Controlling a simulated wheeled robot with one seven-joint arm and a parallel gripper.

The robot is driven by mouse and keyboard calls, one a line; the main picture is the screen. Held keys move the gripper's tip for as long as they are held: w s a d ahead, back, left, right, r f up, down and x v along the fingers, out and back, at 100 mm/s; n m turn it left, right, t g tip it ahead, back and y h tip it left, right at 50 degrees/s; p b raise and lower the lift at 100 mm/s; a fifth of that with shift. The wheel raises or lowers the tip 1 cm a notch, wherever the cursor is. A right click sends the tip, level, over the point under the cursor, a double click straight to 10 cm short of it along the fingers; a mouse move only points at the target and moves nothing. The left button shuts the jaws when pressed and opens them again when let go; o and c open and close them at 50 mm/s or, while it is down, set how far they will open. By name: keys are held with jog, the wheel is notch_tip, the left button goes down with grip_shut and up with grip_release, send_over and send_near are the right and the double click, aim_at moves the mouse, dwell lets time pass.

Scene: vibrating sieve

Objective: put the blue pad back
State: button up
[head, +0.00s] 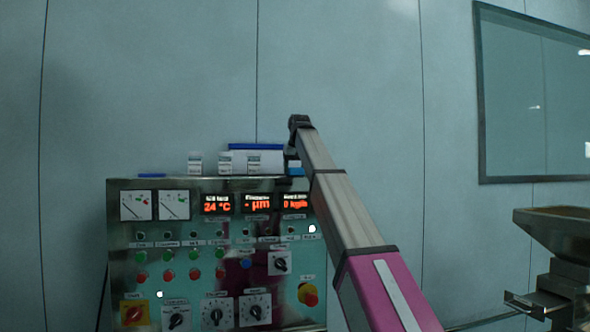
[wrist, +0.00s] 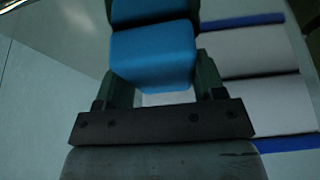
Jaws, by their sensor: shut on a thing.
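The blue pad (wrist: 152,55) is a bright blue block between my gripper's two fingers in the wrist view. My gripper (wrist: 160,80) is shut on it. In the head view, my gripper (head: 292,156) points down at the top right of the control panel, and a small part of the blue pad (head: 296,170) shows at its tip, just above the panel's top edge. I cannot tell whether the pad touches the panel top. A second, darker blue surface (wrist: 148,11) lies beyond the pad in the wrist view; I cannot tell if it is separate or a reflection.
The control panel (head: 125,240) has displays, buttons and knobs. Several small white containers (head: 195,164) stand along its top, with a white item with a blue edge (head: 256,147) behind and a flat blue item (head: 152,175) at left. A metal hopper (head: 555,228) stands at right.

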jog(key=o, duration=0.9)
jog(key=v, duration=1.2)
